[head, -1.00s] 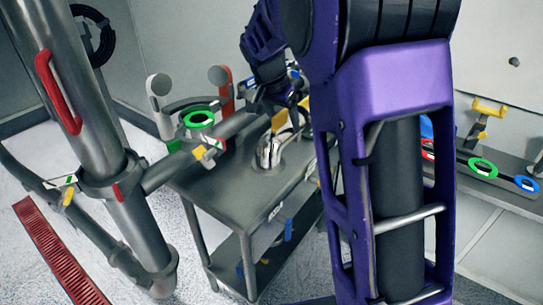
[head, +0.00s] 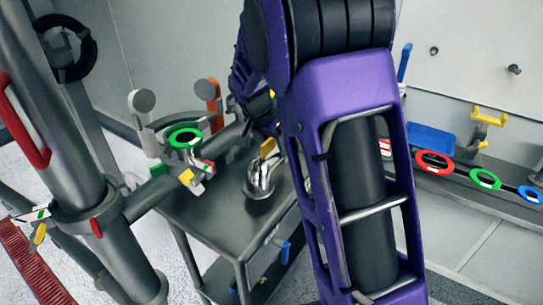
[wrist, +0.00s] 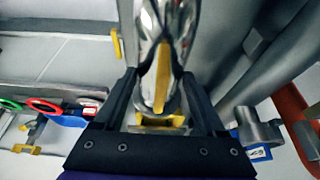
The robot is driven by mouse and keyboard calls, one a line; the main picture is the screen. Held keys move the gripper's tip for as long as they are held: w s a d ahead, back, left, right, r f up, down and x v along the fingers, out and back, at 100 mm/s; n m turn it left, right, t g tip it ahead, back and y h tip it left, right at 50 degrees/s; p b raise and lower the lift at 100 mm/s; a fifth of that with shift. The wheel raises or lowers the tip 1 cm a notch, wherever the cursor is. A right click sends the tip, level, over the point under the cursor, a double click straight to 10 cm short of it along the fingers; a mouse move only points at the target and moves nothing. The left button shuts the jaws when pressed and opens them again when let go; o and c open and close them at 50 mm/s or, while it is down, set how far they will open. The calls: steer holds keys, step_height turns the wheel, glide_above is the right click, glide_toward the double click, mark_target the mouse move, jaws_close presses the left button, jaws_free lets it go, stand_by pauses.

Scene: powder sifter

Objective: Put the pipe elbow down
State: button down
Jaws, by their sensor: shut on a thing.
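The pipe elbow (head: 262,178) is a shiny chrome curved tube with a yellow tab, seen over the top of the grey metal cart (head: 208,215). I cannot tell whether its lower end touches the cart. In the wrist view the chrome elbow (wrist: 168,35) fills the space between the dark fingers of my gripper (wrist: 165,95), with its yellow tab in the middle. My gripper is shut on it. In the head view the fingers are mostly hidden behind my purple arm.
Thick grey pipes with a red handle (head: 25,125) stand on the left. A pipe with a green ring (head: 185,138) and an orange lever (head: 214,100) runs close behind the cart. A shelf at right holds red (head: 434,162), green and blue rings and a blue tray (head: 431,140).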

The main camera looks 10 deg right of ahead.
mark_target(270, 150)
steer(key=shift+f, duration=1.45)
jaws_free()
steer(key=shift+f, duration=0.1)
steer(key=v, duration=1.2)
